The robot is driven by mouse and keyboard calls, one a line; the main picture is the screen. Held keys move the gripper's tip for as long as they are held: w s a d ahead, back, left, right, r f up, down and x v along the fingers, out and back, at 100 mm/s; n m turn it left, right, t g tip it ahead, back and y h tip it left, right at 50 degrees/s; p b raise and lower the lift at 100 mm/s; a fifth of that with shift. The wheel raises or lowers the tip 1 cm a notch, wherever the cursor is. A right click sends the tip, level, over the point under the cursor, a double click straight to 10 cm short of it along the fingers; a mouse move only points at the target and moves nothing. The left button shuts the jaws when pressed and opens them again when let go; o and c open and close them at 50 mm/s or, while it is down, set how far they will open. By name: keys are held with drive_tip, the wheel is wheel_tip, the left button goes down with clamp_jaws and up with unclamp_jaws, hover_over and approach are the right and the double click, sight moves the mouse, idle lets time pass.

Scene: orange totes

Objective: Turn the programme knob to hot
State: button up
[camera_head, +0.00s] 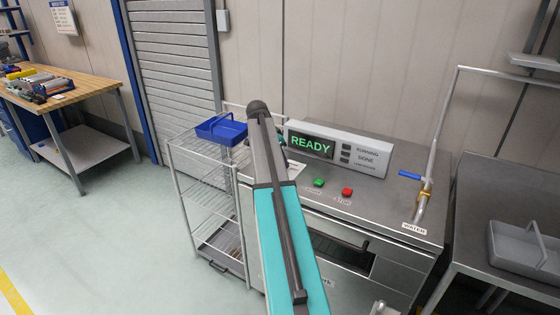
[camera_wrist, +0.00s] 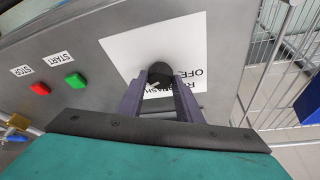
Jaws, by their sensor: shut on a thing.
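The black programme knob (camera_wrist: 159,70) sits on a white label plate (camera_wrist: 125,50) on the grey machine top in the wrist view. A small light mark shows on the knob's near side. The word OFF shows upside down to the right of the knob; other lettering is partly hidden by my fingers. My gripper (camera_wrist: 160,84) is shut on the knob, one finger on each side. In the head view my arm hides the knob and the gripper. The machine (camera_head: 395,155) carries a display box (camera_head: 372,139) reading READY in green.
A green START button (camera_head: 319,182) and red STOP button (camera_head: 347,192) stand near the knob. A wire rack (camera_head: 205,200) with a blue bin (camera_head: 221,128) is to the left. A water pipe with blue-handled valve (camera_head: 410,175) rises at the right.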

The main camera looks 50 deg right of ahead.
drive_tip(key=o, duration=1)
drive_tip(key=shift+r, duration=0.1)
drive_tip(key=shift+b+v, duration=1.3)
drive_tip(key=shift+v, duration=5.5)
drive_tip(key=shift+d, duration=0.1)
